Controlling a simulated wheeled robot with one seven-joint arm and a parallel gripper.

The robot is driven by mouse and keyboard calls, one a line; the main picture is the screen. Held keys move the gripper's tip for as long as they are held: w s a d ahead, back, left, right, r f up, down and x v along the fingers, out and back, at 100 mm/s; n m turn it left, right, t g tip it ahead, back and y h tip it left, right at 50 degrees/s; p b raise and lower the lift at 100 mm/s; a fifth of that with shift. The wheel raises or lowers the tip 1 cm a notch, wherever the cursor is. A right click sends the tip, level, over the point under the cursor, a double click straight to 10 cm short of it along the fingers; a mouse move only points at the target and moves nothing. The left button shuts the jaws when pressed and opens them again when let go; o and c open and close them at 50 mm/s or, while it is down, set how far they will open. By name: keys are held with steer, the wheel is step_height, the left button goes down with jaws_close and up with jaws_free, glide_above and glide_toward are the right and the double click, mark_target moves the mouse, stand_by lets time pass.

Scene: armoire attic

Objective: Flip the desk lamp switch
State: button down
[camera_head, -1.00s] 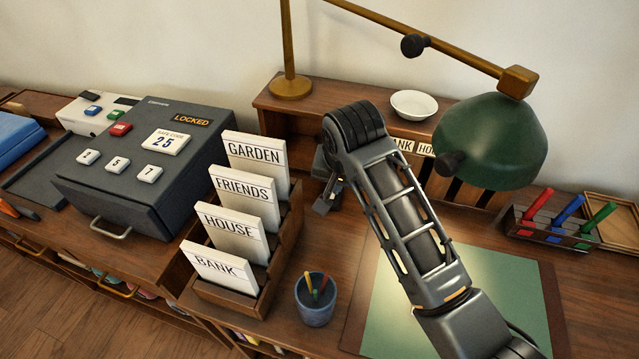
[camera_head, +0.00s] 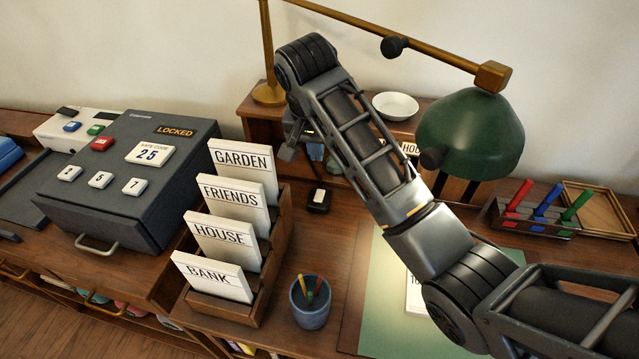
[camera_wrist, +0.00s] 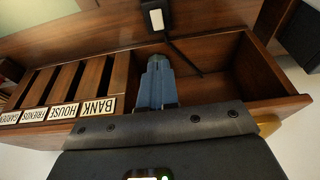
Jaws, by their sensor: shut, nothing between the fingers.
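The desk lamp has a green shade (camera_head: 470,135) on a brass arm and post (camera_head: 268,60) at the back of the desk. A small black switch box with a white rocker (camera_head: 319,197) lies on the desk right of the card holder. In the wrist view the switch (camera_wrist: 155,17) is at the top centre, with a dark cord running from it. My gripper (camera_wrist: 158,62) is shut and empty, its fingertips pointing toward the switch with a gap between them in the picture. In the head view my arm partly hides the gripper near the back shelf.
A wooden holder (camera_head: 265,275) with labelled cards and a blue pen cup (camera_head: 311,317) stand near the switch. A shelf unit with labelled slots (camera_wrist: 60,85) and an open compartment is close to my gripper. A white bowl (camera_head: 396,105) sits on top. A grey safe (camera_head: 120,205) is left.

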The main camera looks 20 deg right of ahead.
mark_target(319, 196)
steer(key=x, duration=0.8)
steer(key=s+x, duration=0.1)
steer(key=x, duration=0.3)
steer(key=shift+w+a+f+p, duration=0.1)
steer(key=shift+a+f+p, duration=0.1)
steer(key=shift+f+p, duration=0.15)
steer(key=shift+f, duration=0.35)
steer(key=shift+f, duration=0.15)
steer(key=shift+s+a+p, duration=0.45)
steer(key=shift+s+p, duration=0.2)
steer(key=shift+p, duration=0.25)
